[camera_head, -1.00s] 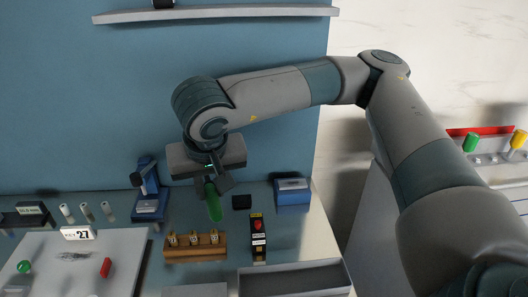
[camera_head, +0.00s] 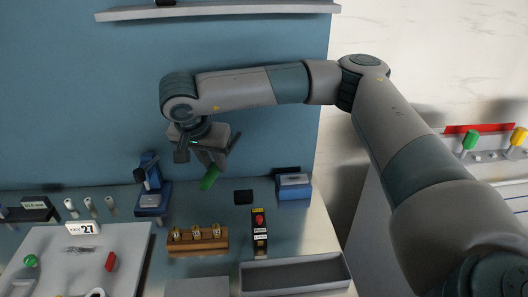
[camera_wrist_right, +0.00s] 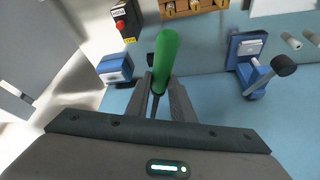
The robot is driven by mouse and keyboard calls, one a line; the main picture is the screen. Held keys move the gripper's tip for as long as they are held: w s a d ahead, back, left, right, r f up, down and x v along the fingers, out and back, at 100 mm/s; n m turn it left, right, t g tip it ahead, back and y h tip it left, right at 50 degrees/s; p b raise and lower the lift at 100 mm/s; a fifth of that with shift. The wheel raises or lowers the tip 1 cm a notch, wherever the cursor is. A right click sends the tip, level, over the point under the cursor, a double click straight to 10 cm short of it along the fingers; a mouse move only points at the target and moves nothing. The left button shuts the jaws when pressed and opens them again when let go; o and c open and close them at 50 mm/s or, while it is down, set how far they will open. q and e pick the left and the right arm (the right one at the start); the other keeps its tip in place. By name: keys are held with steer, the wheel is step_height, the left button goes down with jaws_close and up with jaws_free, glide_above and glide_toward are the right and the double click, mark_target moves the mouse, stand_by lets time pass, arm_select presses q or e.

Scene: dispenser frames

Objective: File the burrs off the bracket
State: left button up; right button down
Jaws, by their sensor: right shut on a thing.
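The green-handled tool (camera_head: 210,179) is in my right gripper (camera_head: 206,163), held in the air above the back of the bench. In the right wrist view its green handle (camera_wrist_right: 166,62) points away from the palm, and a thin dark shank runs between the two fingers of the gripper (camera_wrist_right: 157,98). A blue fixture with a dark knob (camera_head: 151,198) stands on the bench to the left of the gripper; it also shows in the right wrist view (camera_wrist_right: 248,50). I cannot make out a bracket for sure. My left gripper is out of view.
A wooden rack (camera_head: 197,246) with brass-coloured pieces stands in front. Beside it are a red-button box (camera_head: 260,222), a blue box (camera_head: 293,190) and a grey tray (camera_head: 346,276). A pale board (camera_head: 125,240) with small parts lies at the left. A shelf (camera_head: 240,10) hangs above.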

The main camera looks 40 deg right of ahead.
steer(key=w+d+f+m+g+p, duration=0.1)
steer(key=w+d+f+m+g, duration=0.1)
steer(key=w+d+f+m, duration=0.2)
steer(key=w+d+f+m+g+h+p, duration=0.1)
steer(key=w+d+f+m+g, duration=0.2)
steer(key=d+f+m, duration=0.3)
steer(key=d+m, duration=0.4)
steer(key=d, duration=0.6)
steer(key=shift+w+d+f+g, duration=0.2)
steer(key=shift+w+d+g, duration=0.05)
steer(key=shift+w+g, duration=0.1)
step_height(320, 180, down, 7)
steer(key=b, duration=0.4)
steer(key=shift+f, duration=0.15)
steer(key=shift+f+b, duration=0.55)
steer(key=shift+f, duration=0.2)
stand_by(0.4)
steer(key=shift+w+a, duration=0.1)
steer(key=shift+w+a+b, duration=0.25)
steer(key=shift+w+a, duration=0.05)
steer(key=shift+a, duration=0.2)
steer(key=shift+w+a+b, duration=0.25)
steer(key=shift+a, duration=0.25)
